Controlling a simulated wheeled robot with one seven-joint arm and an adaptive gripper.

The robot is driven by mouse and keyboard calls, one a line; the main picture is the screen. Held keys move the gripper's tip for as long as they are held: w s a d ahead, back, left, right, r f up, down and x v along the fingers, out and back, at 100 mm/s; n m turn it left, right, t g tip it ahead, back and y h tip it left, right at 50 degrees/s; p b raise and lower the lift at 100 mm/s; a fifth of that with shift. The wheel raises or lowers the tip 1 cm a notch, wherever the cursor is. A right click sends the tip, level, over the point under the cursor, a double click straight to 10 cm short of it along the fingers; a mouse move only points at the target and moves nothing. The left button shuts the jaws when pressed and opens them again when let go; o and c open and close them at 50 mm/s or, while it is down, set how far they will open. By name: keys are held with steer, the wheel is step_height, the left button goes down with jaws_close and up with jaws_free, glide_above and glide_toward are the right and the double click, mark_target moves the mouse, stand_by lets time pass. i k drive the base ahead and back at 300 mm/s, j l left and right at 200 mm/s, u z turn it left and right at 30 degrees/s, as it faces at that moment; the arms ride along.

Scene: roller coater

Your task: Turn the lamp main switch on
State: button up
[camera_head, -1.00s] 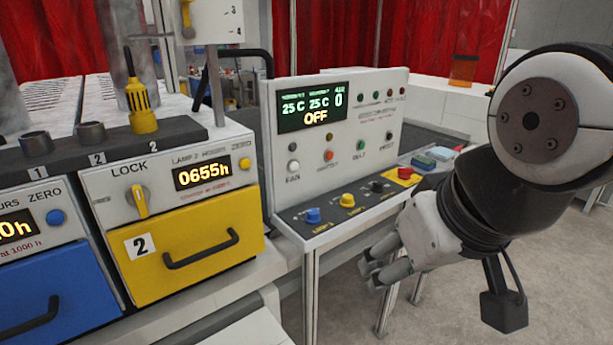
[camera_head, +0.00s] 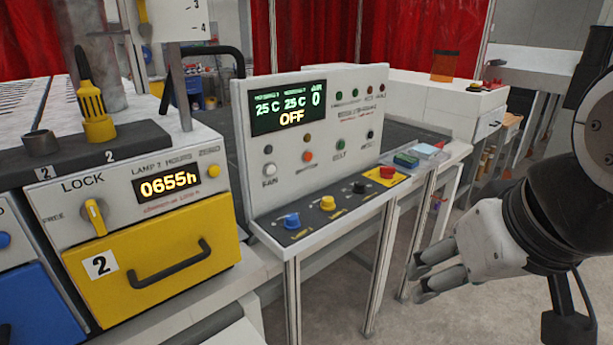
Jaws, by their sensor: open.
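The control panel (camera_head: 345,145) stands in the middle of the view, with a display (camera_head: 288,107) that reads 25 C, 25 C and OFF. On its sloped lower ledge sit a blue knob (camera_head: 291,221), a yellow knob (camera_head: 327,203), a black knob (camera_head: 360,187) and a red knob on a yellow plate (camera_head: 387,173). The small labels are too blurred to tell which is the lamp main switch. My gripper (camera_head: 420,280) is open and empty, to the right of the ledge and lower in the picture, apart from the panel.
A yellow drawer unit (camera_head: 160,262) with a black handle and a lock knob stands left of the panel. A blue drawer (camera_head: 40,310) is at far left. Clear floor shows at the lower right.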

mark_target(386, 172)
steer(key=i+l+z, duration=0.15)
steer(key=i+z, duration=0.5)
steer(key=i, duration=0.75)
steer(key=i+l+u, duration=0.1)
steer(key=i, duration=0.4)
